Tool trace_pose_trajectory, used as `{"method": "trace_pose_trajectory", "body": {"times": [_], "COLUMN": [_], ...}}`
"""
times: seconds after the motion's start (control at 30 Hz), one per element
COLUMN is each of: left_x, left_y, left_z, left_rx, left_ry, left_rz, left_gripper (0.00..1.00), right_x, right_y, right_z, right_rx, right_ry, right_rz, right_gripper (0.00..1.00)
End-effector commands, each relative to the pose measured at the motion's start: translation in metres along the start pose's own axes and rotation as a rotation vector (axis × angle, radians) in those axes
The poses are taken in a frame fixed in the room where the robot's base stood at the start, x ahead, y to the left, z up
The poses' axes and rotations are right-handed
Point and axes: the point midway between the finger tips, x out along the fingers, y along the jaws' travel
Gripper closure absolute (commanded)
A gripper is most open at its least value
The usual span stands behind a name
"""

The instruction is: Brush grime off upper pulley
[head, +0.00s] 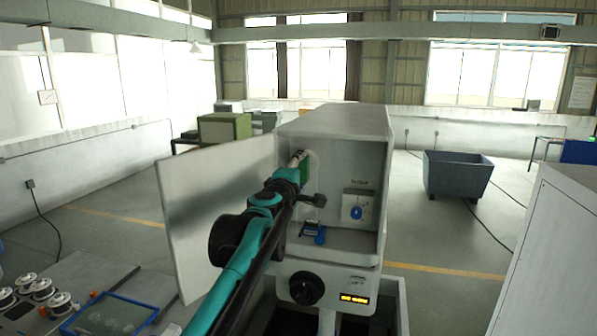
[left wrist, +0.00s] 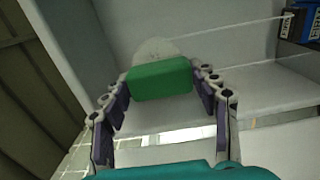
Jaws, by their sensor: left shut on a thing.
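My left gripper (head: 301,158) reaches into the open upper cabinet of the grey machine (head: 340,122). It is shut on a green block (left wrist: 160,79), which looks like the body of the brush; it also shows in the head view (head: 305,170). In the left wrist view the fingers (left wrist: 160,92) flank the block. A pale round disc (left wrist: 154,48), probably the upper pulley, shows just behind the block, its lower part hidden. I cannot tell whether block and disc touch. No bristles can be made out. My right gripper is not in view.
The cabinet door (head: 205,215) stands open at the left. A box with a blue round part (head: 356,212) and a small blue-black item (head: 313,234) are inside the cabinet. A thin wire (left wrist: 225,29) runs to the right. Spools (head: 43,288) lie on the bench at lower left.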

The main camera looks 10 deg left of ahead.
Motion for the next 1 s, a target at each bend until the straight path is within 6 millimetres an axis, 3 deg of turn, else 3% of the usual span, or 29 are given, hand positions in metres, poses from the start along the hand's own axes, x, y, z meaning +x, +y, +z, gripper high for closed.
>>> {"method": "trace_pose_trajectory", "body": {"times": [0.3,0.47,0.67,1.0], "left_x": [-0.002,0.0,0.001,0.003], "left_y": [0.0,0.001,0.0,0.0], "left_z": [0.03,0.034,0.029,-0.002], "left_rx": [0.001,0.0,0.0,0.001], "left_ry": [-0.002,0.0,0.002,0.003], "left_rz": [0.0,0.0,0.0,0.0], "left_gripper": [0.64,0.64,0.63,0.63], "right_x": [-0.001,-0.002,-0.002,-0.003], "right_y": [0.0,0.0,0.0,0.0], "right_z": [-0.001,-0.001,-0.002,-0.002], "right_rx": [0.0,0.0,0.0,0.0], "right_ry": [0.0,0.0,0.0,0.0], "right_rz": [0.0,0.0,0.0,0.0], "right_gripper": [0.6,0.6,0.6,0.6]}}
